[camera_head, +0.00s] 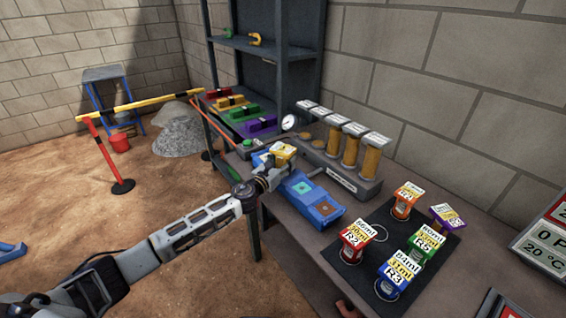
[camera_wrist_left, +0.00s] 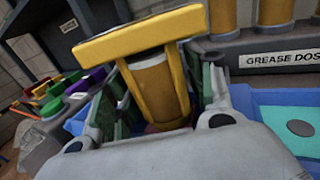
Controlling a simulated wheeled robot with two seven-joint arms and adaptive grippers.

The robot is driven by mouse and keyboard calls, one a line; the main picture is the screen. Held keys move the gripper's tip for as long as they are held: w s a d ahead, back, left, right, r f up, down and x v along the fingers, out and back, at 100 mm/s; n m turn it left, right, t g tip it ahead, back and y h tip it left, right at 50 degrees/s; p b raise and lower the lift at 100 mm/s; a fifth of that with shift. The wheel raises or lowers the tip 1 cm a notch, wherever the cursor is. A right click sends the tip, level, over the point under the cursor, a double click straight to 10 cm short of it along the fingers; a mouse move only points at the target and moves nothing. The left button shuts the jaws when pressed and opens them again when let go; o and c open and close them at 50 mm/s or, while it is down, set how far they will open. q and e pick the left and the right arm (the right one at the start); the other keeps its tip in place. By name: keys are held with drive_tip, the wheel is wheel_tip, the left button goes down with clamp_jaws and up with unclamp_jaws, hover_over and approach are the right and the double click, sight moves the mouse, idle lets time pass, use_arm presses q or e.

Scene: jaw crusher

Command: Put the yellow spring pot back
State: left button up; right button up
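The yellow spring pot (camera_head: 284,150) has a pale labelled top and is at the far left end of the blue block (camera_head: 328,214) on the bench. My left gripper (camera_head: 270,171) is at this pot, with its fingers on either side. In the left wrist view, the yellow pot (camera_wrist_left: 157,82) stands tilted between the fingers, showing its wide yellow top and amber body. The frames do not clearly show whether both fingers press on it. The pot's foot is partly hidden, so I cannot tell whether it touches the block. My right gripper is not in view.
A black mat (camera_head: 446,268) to the right holds orange (camera_head: 403,203), purple (camera_head: 446,215), red (camera_head: 354,239), green (camera_head: 423,243) and blue (camera_head: 395,273) pots. A bare ring (camera_head: 382,233) shows between them. The grease dosing rack (camera_head: 345,181) stands behind the block.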

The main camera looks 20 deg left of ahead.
sight(279, 166)
use_arm(q)
drive_tip(key=shift+o, duration=0.7)
drive_tip(key=shift+s+f, duration=0.1)
drive_tip(key=shift+s+a, duration=0.2)
drive_tip(key=shift+s, duration=0.45)
drive_tip(key=shift+v, duration=0.9)
drive_tip(key=shift+s+a+f+b, duration=0.15)
drive_tip(key=shift+s+b, duration=0.15)
drive_tip(key=shift+s, duration=0.45)
drive_tip(key=shift+s+a, duration=0.25)
drive_tip(key=shift+s, duration=0.45)
drive_tip(key=shift+s+a, duration=0.2)
drive_tip(key=shift+s, duration=0.5)
drive_tip(key=shift+v, duration=0.95)
drive_tip(key=shift+b+v, duration=0.4)
drive_tip(key=shift+v, duration=1.35)
drive_tip(key=shift+s+a, duration=0.15)
drive_tip(key=shift+s, duration=0.15)
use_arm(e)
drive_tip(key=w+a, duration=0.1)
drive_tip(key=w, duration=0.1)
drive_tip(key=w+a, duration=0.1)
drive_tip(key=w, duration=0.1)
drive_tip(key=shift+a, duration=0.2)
